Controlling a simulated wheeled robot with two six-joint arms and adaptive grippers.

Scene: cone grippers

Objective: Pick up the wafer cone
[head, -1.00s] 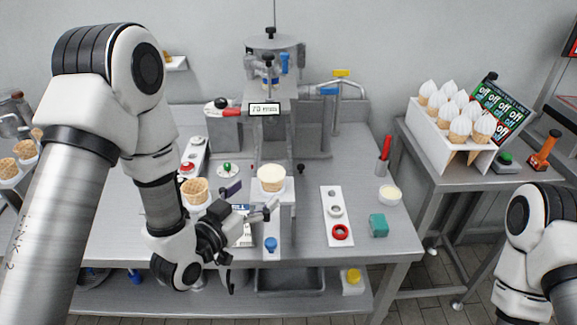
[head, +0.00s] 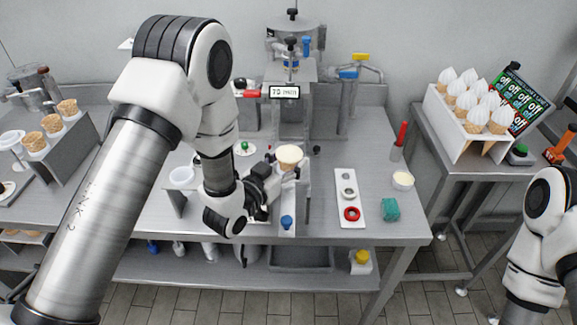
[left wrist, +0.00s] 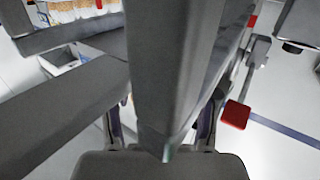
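A wafer cone (head: 289,157) with a pale top stands under the nozzle of the machine, at the front of the table. My left gripper (head: 276,168) is right beside it on its left side, with the fingertips close to the cone. I cannot tell whether they touch it. In the left wrist view the fingers (left wrist: 163,128) stand apart, but a large grey post hides what is between them. More wafer cones (head: 52,123) stand in a rack at the far left. My right gripper is out of view; only my right arm shows.
A white strip with a red ring (head: 352,214), a teal block (head: 390,209) and a small cream cup (head: 403,180) lie to the right. A rack of white-topped cones (head: 471,107) is on the right table.

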